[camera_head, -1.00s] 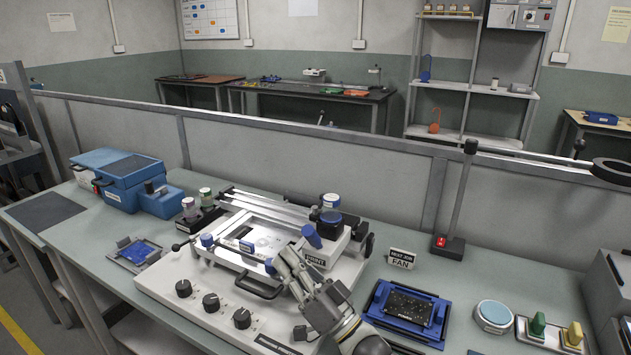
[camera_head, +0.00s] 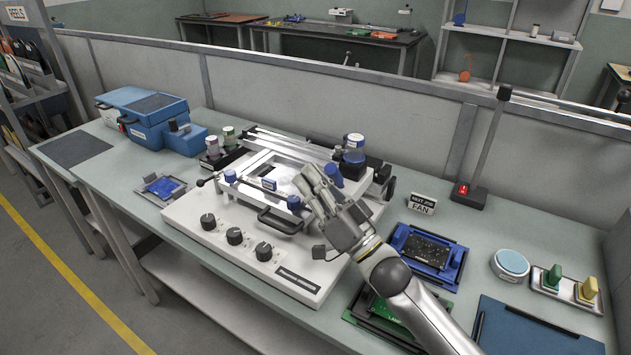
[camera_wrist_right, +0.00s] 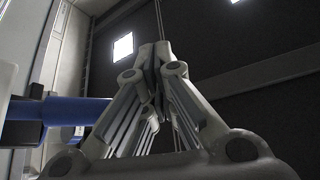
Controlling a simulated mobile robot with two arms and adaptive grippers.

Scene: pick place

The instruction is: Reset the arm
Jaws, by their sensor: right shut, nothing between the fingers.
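My right gripper (camera_head: 316,178) is in the head view, above the right part of the white printer machine (camera_head: 190,225). Its fingers point up and to the left, and hide part of the machine's frame and right side. In the right wrist view the fingertips (camera_wrist_right: 155,52) meet, and the gripper is shut with nothing in it. A blue cylindrical part (camera_wrist_right: 70,109) shows at the left of that view, beside the fingers. My right arm comes in from the lower right. My left gripper is not in view.
A green board (camera_head: 385,318) lies under my forearm. A grey partition (camera_head: 350,115) runs behind the bench.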

